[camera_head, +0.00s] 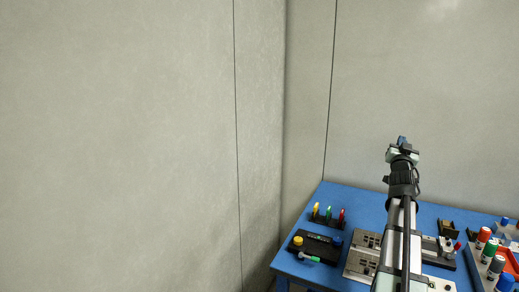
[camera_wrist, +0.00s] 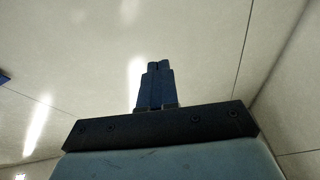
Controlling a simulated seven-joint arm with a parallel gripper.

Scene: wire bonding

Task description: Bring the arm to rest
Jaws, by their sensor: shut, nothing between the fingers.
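My gripper (camera_head: 402,141) is raised high above the blue table in the head view, at the top of my upright arm. In the wrist view my gripper (camera_wrist: 158,66) has its two blue fingers together, with nothing between them.
The blue table (camera_head: 322,201) stands in the corner. On it are a black block with a yellow knob (camera_head: 298,241), small yellow, green and red items (camera_head: 328,213), a grey metal fixture (camera_head: 361,258), and several coloured-cap pens (camera_head: 489,252) at right. Pale walls (camera_head: 130,140) surround it.

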